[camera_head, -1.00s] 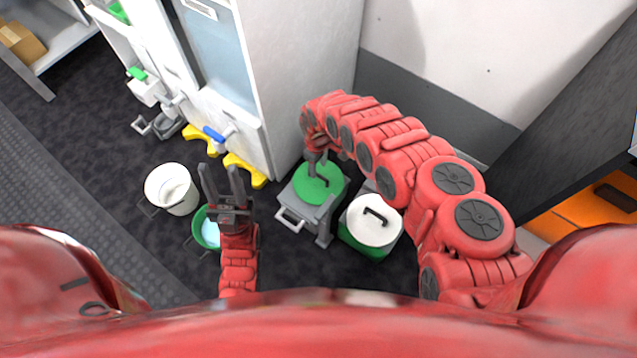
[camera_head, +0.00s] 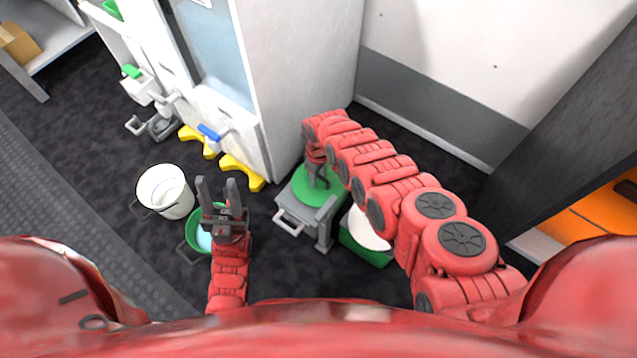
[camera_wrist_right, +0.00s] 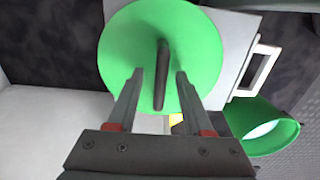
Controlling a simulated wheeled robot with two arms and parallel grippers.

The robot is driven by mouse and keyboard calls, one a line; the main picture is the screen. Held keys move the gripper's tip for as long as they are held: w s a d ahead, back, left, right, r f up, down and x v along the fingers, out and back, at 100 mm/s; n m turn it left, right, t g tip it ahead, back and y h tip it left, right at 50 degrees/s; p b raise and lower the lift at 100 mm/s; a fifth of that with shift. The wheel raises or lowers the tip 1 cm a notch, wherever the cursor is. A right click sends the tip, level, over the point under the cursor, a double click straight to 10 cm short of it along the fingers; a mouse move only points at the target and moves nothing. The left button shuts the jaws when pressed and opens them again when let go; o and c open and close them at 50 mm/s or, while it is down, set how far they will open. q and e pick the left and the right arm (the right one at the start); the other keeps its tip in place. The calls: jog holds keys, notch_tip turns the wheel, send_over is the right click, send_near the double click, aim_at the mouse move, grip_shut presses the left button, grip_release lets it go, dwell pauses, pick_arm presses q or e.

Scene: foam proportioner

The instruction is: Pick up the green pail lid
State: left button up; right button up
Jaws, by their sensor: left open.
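The green pail lid (camera_head: 306,191) lies on a grey stand (camera_head: 296,211) in the head view. In the right wrist view the round green lid (camera_wrist_right: 125,48) has a dark bar handle (camera_wrist_right: 161,55) standing across its middle. My right gripper (camera_head: 317,176) is over the lid in the head view. In the right wrist view its fingers (camera_wrist_right: 160,74) are apart, one on each side of the handle, with gaps showing. My left gripper (camera_head: 219,186) is open and empty, in front of the green pail (camera_head: 201,238) in the head view.
A white pail (camera_head: 165,190) stands at the left. A green pail with a white lid (camera_head: 362,228) stands right of the stand, partly behind my right arm. A white cabinet (camera_head: 295,80) with yellow feet stands behind. Dark floor (camera_head: 80,150) is clear at the left.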

grip_shut()
dwell(0.3)
